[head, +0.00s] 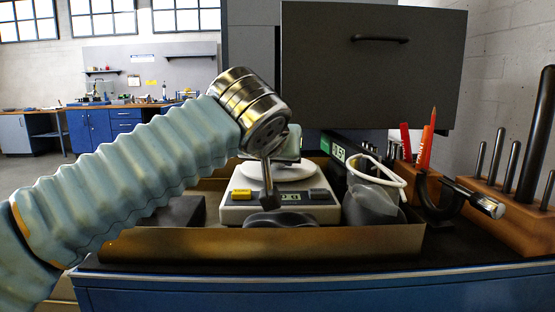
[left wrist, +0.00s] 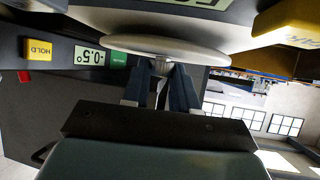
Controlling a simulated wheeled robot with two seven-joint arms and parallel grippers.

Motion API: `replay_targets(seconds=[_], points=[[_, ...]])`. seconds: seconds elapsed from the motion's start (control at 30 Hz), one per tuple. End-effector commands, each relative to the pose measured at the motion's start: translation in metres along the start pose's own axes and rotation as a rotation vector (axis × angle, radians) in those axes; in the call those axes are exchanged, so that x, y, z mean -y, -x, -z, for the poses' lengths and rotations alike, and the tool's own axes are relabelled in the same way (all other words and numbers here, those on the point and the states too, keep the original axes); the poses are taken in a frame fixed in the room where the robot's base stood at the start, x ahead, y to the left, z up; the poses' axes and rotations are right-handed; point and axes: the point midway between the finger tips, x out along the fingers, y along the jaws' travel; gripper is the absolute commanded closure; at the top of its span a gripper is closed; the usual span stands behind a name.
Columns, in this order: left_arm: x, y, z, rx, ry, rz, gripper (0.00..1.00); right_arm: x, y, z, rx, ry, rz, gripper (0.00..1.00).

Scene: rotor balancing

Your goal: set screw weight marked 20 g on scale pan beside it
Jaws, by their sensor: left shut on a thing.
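The scale (head: 240,212) stands inside a shallow tray in the head view, with its round white pan (head: 292,173) on top. In the left wrist view the pan (left wrist: 135,46) is a pale disc, upside down, just beyond my fingertips. My left gripper (left wrist: 164,75) is shut on a small grey metal piece (left wrist: 163,65), seemingly the screw weight, at the pan. Whether it touches the pan cannot be told, and no mark on it is readable. My right gripper is not in view.
The tray's front wall (head: 200,244) runs before the scale. A level with a green display (head: 339,152) stands behind right, and a grey item with a white loop (head: 372,207) sits right of the scale. A micrometer (head: 480,199) and a wooden block with dark rods (head: 520,197) stand farther right.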

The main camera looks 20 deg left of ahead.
Motion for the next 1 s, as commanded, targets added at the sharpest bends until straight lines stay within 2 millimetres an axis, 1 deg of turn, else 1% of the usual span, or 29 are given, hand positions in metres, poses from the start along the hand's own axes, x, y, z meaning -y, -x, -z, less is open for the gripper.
replay_targets(seconds=[0.17,0.3,0.33,0.4,0.5,0.73,0.83,0.87,0.93,1.0], points=[[0.000,0.001,0.001,0.000,0.000,0.000,1.00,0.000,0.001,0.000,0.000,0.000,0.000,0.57],[0.000,-0.002,-0.003,0.000,0.000,0.000,1.00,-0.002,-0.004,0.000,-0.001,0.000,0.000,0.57],[0.000,-0.002,-0.003,0.000,0.000,0.000,0.71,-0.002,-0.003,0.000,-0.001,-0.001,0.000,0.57],[0.000,-0.001,-0.002,0.000,0.000,0.000,0.60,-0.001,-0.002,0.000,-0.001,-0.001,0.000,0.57],[0.000,-0.001,-0.002,0.000,0.000,0.000,0.47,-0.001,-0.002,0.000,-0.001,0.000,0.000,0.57],[0.000,-0.001,-0.002,0.000,0.000,0.000,0.47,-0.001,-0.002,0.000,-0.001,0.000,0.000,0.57],[0.000,0.002,0.003,0.000,0.000,0.000,0.47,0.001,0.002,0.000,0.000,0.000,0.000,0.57],[0.000,0.004,0.002,-0.001,0.000,-0.001,0.47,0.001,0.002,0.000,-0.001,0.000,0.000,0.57],[0.000,0.014,0.001,-0.002,0.001,-0.001,0.47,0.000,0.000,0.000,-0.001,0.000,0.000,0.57],[-0.001,0.028,0.001,-0.003,0.000,-0.003,0.47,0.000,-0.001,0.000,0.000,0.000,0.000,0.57]])
